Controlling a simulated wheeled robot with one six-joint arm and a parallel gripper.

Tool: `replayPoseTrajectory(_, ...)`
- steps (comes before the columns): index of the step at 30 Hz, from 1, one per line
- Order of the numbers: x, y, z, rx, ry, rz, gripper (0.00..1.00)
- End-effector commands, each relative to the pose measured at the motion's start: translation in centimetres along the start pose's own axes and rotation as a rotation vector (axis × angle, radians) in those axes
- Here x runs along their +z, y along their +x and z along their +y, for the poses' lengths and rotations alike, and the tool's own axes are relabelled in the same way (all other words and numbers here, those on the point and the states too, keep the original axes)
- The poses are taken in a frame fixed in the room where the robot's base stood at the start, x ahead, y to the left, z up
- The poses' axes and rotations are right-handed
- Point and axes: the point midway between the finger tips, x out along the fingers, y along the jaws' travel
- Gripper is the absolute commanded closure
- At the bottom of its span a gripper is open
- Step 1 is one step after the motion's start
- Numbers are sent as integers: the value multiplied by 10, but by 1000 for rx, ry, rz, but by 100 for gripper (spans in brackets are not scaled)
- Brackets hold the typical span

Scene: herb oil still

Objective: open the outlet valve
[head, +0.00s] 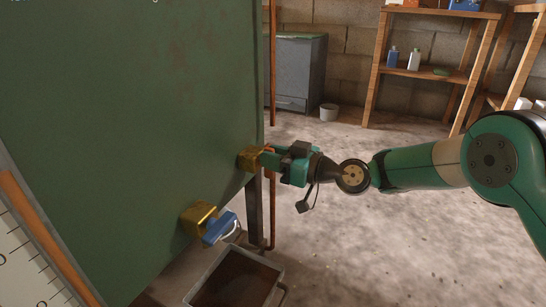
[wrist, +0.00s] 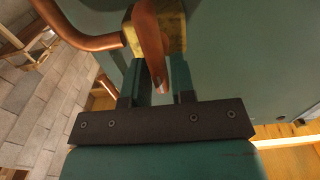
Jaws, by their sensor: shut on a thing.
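A brass valve (head: 250,159) sits on the lower right edge of the large green tank (head: 130,100). My gripper (head: 268,160) reaches it from the right. In the wrist view the brass valve body (wrist: 176,30) is at the top, with an orange-brown lever (wrist: 152,40) pointing down between the fingers of my gripper (wrist: 156,88). The gripper is shut on the lever's end. In the head view the lever is hidden by the gripper. A second brass valve (head: 199,217) with a blue handle (head: 219,228) sits lower left on the tank, apart from the gripper.
An open metal bin (head: 278,286) stands below the blue-handled valve. A copper pipe (head: 272,60) runs upright behind the tank's edge; a thick copper pipe (wrist: 85,38) passes left of the valve in the wrist view. Wooden shelves (head: 430,75) stand at the back. The floor right is clear.

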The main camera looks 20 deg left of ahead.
Motion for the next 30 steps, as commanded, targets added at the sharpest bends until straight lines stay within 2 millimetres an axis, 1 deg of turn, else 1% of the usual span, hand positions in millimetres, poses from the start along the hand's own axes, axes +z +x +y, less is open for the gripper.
replayPoseTrajectory(5,-1,0,0,-1,32,0,100)
replayPoseTrajectory(11,-3,0,2,-1,131,-1,100)
replayPoseTrajectory(17,-3,0,6,0,298,-1,100)
replayPoseTrajectory(30,3,0,13,-1,717,-1,100)
